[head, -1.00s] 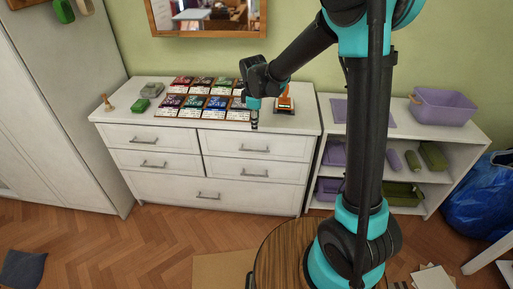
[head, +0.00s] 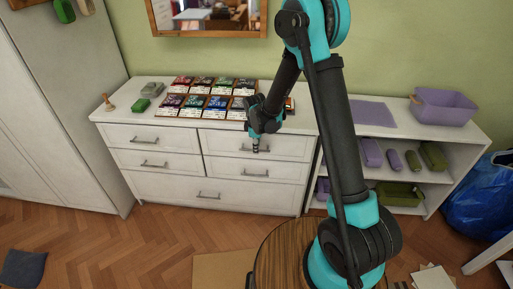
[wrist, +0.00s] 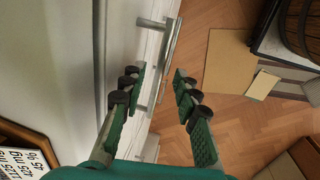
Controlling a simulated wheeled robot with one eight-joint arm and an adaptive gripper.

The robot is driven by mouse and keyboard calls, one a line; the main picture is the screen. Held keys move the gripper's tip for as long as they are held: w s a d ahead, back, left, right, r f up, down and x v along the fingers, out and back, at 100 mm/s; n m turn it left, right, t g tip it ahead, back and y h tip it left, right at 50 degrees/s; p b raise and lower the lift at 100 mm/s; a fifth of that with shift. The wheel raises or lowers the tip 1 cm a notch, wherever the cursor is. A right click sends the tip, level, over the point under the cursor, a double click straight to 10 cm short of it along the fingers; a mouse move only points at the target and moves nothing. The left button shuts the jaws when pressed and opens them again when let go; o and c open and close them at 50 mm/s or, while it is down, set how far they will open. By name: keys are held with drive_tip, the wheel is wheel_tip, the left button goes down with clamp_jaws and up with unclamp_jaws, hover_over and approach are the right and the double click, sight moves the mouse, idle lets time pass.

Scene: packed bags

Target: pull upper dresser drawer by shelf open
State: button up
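The white dresser (head: 140,180) stands against the wall with its drawers shut. Its upper right drawer (head: 220,143) has a metal bar handle (wrist: 170,50), which my gripper largely hides in the head view. My gripper (head: 256,147) points down in front of that drawer, at about handle height. In the wrist view my gripper (wrist: 160,85) is open, and the bar shows between its two green fingers, beyond and partly level with the tips. I cannot tell whether a finger touches the bar. The upper left drawer (head: 120,134) and its handle (head: 145,141) are in clear view.
Card packs on a wooden tray (head: 207,120) lie on the dresser top. An open shelf (head: 445,160) with purple and green bins stands to the right, a tall cabinet (head: 65,120) to the left. The floor (head: 160,240) before the dresser is mostly clear.

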drive_tip(key=shift+w+f, duration=0.1)
drive_tip(key=shift+f, duration=0.35)
clamp_jaws()
